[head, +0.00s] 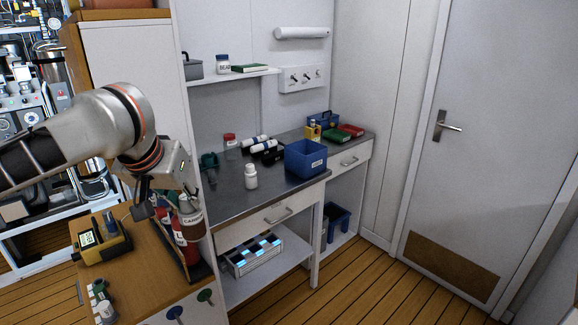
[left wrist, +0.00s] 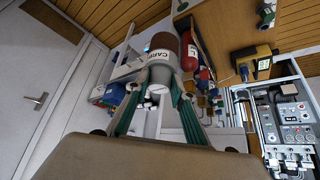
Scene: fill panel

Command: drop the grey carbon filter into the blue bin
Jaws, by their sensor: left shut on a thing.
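My left gripper (head: 178,196) is shut on the carbon filter (head: 192,221), a cylinder with a white band reading "CARB" and a brownish lower part. It hangs over the right side of the wooden-topped unit, in front of red cylinders. In the left wrist view the gripper's green fingers (left wrist: 160,72) close around the filter (left wrist: 163,54). A blue bin (head: 305,159) with a small white label stands on the dark counter, right of and beyond the gripper. A second blue bin (head: 337,222) sits low under the counter. My right gripper is not in view.
On the dark counter (head: 238,198) stand a white bottle (head: 251,177), white-and-black cylinders and a red-lidded jar (head: 230,141). Red and green books (head: 345,132) lie behind the bin. A yellow device (head: 101,241) sits on the wooden top (head: 150,282). Bottles and cylinders crowd the filter.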

